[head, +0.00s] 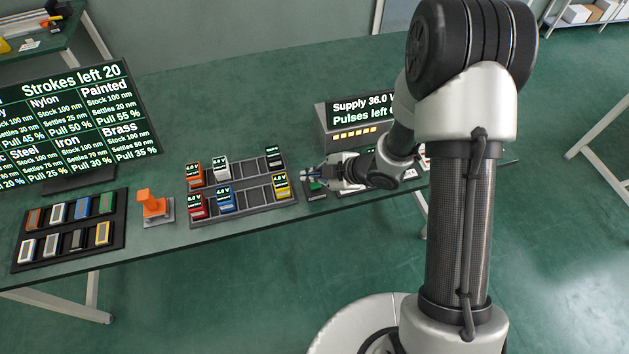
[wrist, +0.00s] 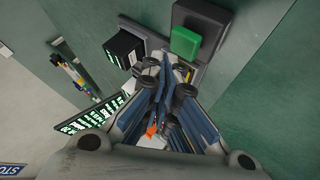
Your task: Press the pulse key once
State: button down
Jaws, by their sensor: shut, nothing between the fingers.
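The pulse key appears to be the green block (wrist: 185,42) on a dark base in the wrist view. In the head view the green key (head: 316,186) shows just below my gripper, partly covered by it. My gripper (head: 305,173) is shut and empty, its fingers pointing left in the head view. In the wrist view my gripper's fingertips (wrist: 168,78) are close below the green key in the picture. I cannot tell whether they touch its base.
A rack (head: 245,214) with several voltage-labelled blocks stands left of my gripper. A supply box (head: 338,138) with a "Pulses left" screen is behind it, its number hidden by my arm. Further left are an orange-topped device (head: 151,203), a tray of blocks (head: 69,228) and a "Strokes left 20" screen (head: 80,115).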

aim_at(313, 185)
jog(key=shift+f, duration=0.1)
jog(key=shift+f+b, duration=0.3)
jog(key=shift+f+b, duration=0.4)
jog(key=shift+f, duration=0.1)
dwell(0.7)
dwell(0.3)
jog(key=shift+r+p, duration=0.8)
jog(key=shift+r, duration=0.1)
jog(key=shift+r, duration=0.1)
notch_tip(313, 185, up, 5)
jog(key=p, duration=0.4)
